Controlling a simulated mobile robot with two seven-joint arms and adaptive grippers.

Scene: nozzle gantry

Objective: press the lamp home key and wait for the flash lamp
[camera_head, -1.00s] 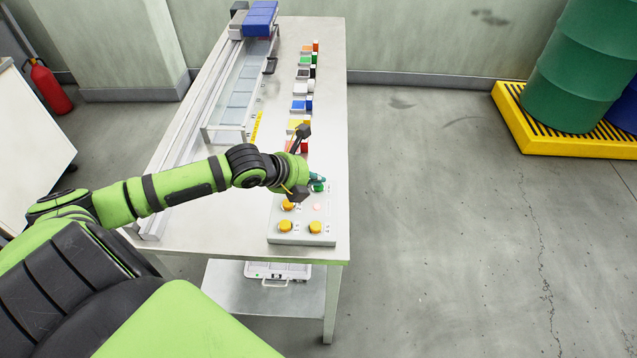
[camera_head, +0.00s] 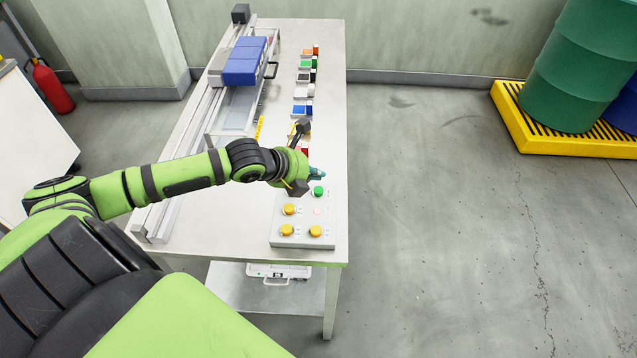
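The key panel (camera_head: 302,239) is a grey box at the near right of the table. It bears a green key (camera_head: 318,191), yellow keys at the upper left (camera_head: 288,209), lower left (camera_head: 287,230) and lower right (camera_head: 316,231), and a small pale pinkish lamp (camera_head: 317,211). Labels are too small to read. My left gripper (camera_head: 316,174) is just beyond the green key in the picture, its teal tip apart from it. Its finger opening cannot be made out. The blue gantry carriage (camera_head: 245,62) is on the rails at the left. My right gripper is out of view.
Coloured blocks, including a blue one (camera_head: 299,109), stand in a row along the table (camera_head: 329,120). A clear tray (camera_head: 236,118) lies beside the rails. A green drum (camera_head: 578,70) on a yellow pallet (camera_head: 570,140) stands at right. The floor between is free.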

